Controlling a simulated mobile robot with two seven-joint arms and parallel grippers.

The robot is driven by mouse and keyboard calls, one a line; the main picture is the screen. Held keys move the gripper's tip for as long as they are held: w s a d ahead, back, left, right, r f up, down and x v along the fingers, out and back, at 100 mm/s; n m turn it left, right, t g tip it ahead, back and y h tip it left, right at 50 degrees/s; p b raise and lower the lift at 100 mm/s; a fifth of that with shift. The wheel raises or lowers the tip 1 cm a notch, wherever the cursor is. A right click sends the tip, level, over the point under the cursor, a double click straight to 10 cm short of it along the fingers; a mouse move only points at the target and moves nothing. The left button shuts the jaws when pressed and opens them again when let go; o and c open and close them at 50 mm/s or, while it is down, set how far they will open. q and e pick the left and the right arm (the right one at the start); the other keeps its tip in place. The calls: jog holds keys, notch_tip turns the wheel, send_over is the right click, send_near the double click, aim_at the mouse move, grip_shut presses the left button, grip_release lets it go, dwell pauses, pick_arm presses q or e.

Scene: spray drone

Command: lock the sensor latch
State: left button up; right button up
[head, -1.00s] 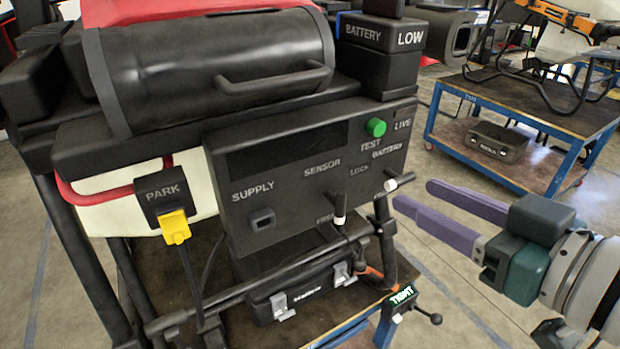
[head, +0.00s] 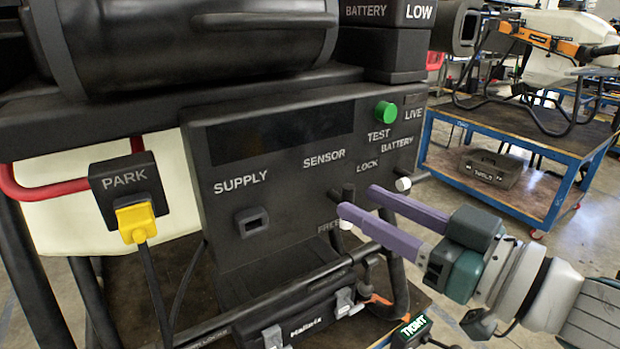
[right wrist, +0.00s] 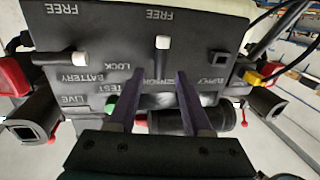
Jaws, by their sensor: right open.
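The sensor latch is a dark lever with a white tip (head: 346,224) below the SENSOR label on the black panel (head: 225,150). Its tip hangs down at the FREE label, and a finger partly covers the lever in the head view. In the right wrist view, upside down, the latch (right wrist: 163,42) points at FREE. My right gripper (head: 358,201) is open and empty in front of the panel. Its purple fingers (right wrist: 160,75) lie to either side of the latch's line in the wrist view; I cannot tell whether they touch it. My left gripper is not in view.
The battery lever (head: 403,184) sticks out sideways just right of the fingers. A green TEST button (head: 385,112) is above. A yellow plug (head: 134,220) sits in the PARK holder (head: 110,182) at left. A frame bar (head: 300,285) and a case (head: 300,325) lie below. A blue cart (head: 510,190) stands behind right.

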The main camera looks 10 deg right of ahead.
jog(key=shift+x, duration=0.85)
jog(key=shift+s, duration=0.1)
grip_shut()
